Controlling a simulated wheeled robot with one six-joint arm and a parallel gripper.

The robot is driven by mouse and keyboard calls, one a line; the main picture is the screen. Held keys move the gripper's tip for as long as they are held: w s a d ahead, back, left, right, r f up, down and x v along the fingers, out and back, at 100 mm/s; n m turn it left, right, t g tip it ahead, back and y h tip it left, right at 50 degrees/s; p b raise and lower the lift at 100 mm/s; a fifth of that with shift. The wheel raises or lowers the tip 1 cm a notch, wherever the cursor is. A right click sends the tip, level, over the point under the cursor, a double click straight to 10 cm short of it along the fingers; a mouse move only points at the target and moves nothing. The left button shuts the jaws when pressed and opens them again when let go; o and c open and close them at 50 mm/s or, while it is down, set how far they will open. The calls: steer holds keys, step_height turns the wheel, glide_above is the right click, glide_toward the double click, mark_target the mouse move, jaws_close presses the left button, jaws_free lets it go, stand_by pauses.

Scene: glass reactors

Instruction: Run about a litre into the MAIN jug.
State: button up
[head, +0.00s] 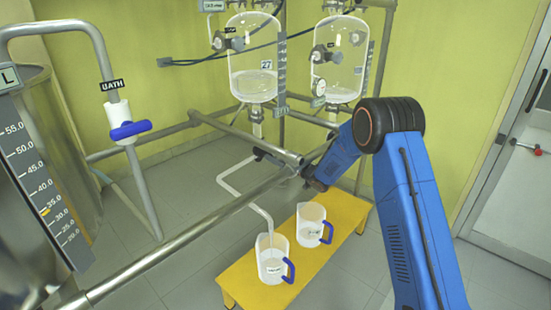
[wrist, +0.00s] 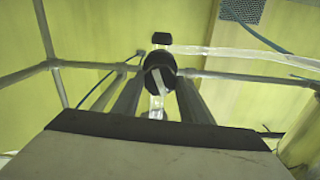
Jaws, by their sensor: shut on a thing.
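Two clear jugs with blue handles stand on a yellow bench: a front jug (head: 265,258) and a back jug (head: 308,217). Their labels are too small to read, so I cannot tell which is MAIN. A pale bent pipe (head: 240,197) runs down into the mouth of the front jug. Some liquid seems to be in that jug; its level is unclear. My gripper (wrist: 158,92) is shut on a round black valve knob (wrist: 160,72) with a pale bar across its face. In the head view, a rail and my blue arm partly hide the grip.
Two glass vessels, left (head: 252,58) and right (head: 341,62), hang above the bench, with clear liquid low in each. Metal rails (head: 205,243) cross in front. A BATH pipe with a blue-handled valve (head: 129,130) and a level scale (head: 40,185) are at left.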

steer(key=m, duration=0.6)
steer(key=shift+m, duration=0.4)
steer(key=m, duration=1.1)
steer(key=shift+d+f+m, duration=0.1)
steer(key=shift+m, duration=1.9)
steer(key=o, duration=1.1)
steer(key=shift+c, duration=0.2)
